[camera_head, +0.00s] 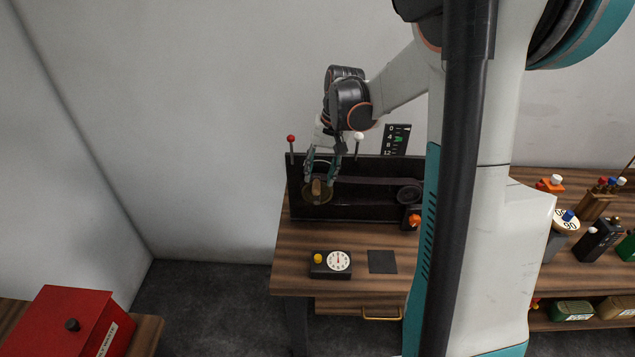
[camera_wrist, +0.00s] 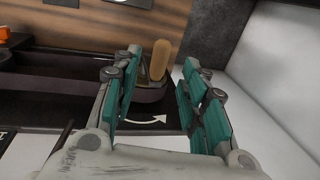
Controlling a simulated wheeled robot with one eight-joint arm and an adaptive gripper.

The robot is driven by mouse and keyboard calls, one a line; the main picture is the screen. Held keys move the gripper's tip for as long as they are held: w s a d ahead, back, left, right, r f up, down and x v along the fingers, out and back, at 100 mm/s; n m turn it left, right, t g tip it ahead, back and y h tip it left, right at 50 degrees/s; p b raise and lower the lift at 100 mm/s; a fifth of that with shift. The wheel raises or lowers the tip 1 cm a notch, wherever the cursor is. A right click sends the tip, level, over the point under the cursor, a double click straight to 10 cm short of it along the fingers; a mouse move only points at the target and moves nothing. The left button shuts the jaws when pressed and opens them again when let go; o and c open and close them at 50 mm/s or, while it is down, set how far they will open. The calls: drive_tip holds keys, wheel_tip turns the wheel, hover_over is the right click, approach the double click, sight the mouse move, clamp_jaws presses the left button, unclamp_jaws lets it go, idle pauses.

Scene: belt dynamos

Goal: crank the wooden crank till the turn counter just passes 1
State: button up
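The wooden crank handle (camera_head: 316,187) sits on a round wheel at the left of the black dynamo stand (camera_head: 360,208). In the wrist view the handle (camera_wrist: 160,60) stands up between the fingertips, closer to the left finger. My gripper (camera_head: 321,174) reaches down over the crank from above. Its teal fingers are apart, with a clear gap on the right of the handle, so my gripper (camera_wrist: 163,64) is open. A white curved arrow (camera_wrist: 147,120) is on the stand. A dark scale (camera_head: 396,139) marked 0, 4, 8, 12 stands behind, with a green marker high up.
A black box with a white dial (camera_head: 338,261) and yellow knob lies on the table's front, beside a dark square plate (camera_head: 382,262). Red-tipped (camera_head: 291,139) and white-tipped (camera_head: 359,136) posts rise from the stand. A red box (camera_head: 70,322) is at lower left.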

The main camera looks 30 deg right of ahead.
sight(317, 184)
drive_tip(key=shift+w+a+f, duration=0.1)
drive_tip(key=shift+a+f, duration=0.05)
drive_tip(key=shift+f, duration=0.85)
drive_tip(key=shift+w+a+f, duration=0.1)
drive_tip(key=shift+a+f, duration=0.05)
drive_tip(key=shift+f, duration=0.85)
drive_tip(key=shift+c, duration=0.4)
clamp_jaws()
